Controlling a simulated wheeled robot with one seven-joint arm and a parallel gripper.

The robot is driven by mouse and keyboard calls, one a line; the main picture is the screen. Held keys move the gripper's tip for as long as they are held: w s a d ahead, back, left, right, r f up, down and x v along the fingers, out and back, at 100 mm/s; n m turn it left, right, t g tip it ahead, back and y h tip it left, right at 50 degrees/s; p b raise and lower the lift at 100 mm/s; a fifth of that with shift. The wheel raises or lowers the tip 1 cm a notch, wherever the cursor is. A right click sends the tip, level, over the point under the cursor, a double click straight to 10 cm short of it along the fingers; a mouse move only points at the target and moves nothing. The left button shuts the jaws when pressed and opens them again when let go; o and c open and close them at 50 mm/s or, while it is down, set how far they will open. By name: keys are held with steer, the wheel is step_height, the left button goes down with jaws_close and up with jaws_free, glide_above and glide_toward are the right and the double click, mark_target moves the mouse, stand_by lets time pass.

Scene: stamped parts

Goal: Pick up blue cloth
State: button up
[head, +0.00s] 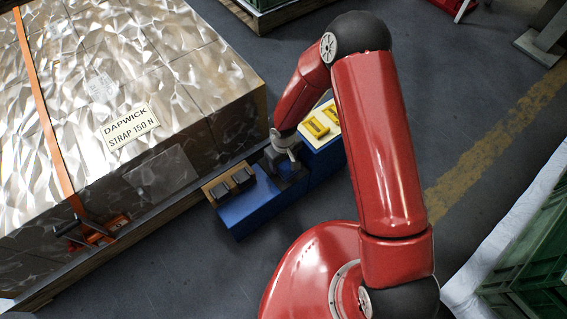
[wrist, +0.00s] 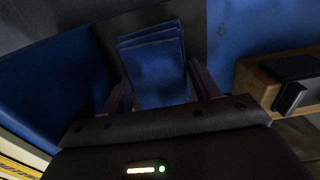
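The blue cloth (wrist: 152,62) shows in the wrist view as a folded stack of several layers, lying on a dark surface. My gripper (wrist: 160,80) is open, with one dark finger on each side of the cloth's near part. The left finger is very close to the cloth's edge, and I cannot tell whether it touches. A small gap shows at the right finger. In the head view my gripper (head: 287,170) is down at a blue cart (head: 250,210) beside the large crate. The cloth is hidden there by the arm and gripper.
A wooden tray with black blocks (head: 232,184) sits on the cart's left end. Yellow items (head: 323,121) lie at its far end. The large metallic-wrapped crate (head: 130,90) with an orange strap stands close on the left.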

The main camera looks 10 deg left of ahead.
steer(key=c, duration=0.3)
steer(key=shift+r, duration=0.15)
step_height(320, 180, up, 20)
steer(key=p, duration=0.2)
